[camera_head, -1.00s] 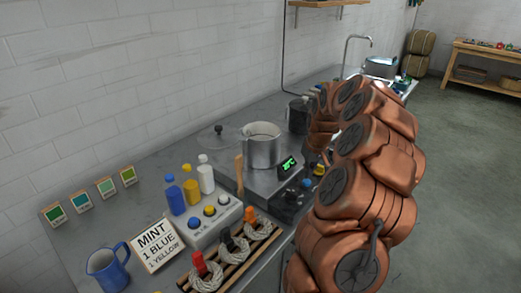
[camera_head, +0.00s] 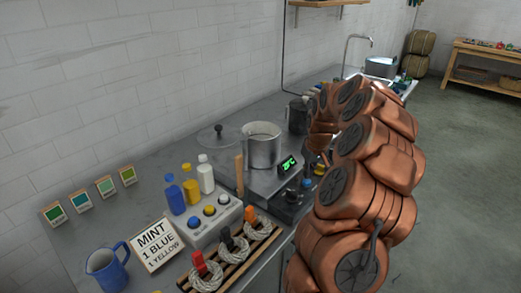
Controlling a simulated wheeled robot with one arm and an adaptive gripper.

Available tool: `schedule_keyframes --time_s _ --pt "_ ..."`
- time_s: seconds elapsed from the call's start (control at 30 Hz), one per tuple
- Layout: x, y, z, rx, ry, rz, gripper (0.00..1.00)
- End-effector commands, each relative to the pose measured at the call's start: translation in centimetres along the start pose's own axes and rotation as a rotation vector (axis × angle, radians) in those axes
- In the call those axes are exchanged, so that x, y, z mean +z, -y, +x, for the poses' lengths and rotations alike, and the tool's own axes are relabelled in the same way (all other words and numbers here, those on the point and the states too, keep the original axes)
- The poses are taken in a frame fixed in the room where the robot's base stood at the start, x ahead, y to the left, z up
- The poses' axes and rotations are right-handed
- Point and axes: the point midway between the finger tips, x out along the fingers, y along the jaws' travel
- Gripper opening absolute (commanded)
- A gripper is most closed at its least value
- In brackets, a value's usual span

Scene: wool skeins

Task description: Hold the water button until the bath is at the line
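A steel pot (camera_head: 263,146), which looks like the bath, stands on a plate with a small green display (camera_head: 288,164). Its water level and any line inside cannot be made out. A dark control panel with knobs or buttons (camera_head: 294,196) sits in front of the pot. Which one is the water button is not readable. My copper-coloured arm covers the right of the view. Its far end bends down near the panel's right side, behind my own links. My gripper's fingers are hidden, so contact with any button cannot be seen.
A grey box with blue and yellow buttons (camera_head: 214,217) stands by three dye bottles (camera_head: 191,190). A card reading MINT, 1 BLUE, 1 YELLOW (camera_head: 157,244), a blue jug (camera_head: 107,270) and a rack with wool skeins (camera_head: 235,250) are in front. A dark jug (camera_head: 297,115) stands behind.

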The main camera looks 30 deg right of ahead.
Motion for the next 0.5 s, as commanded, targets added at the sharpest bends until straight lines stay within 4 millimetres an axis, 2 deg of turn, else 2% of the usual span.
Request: schedule_keyframes --time_s 0.5 --pt "0.22 -0.02 1.09 0.0 0.0 0.0 0.0"
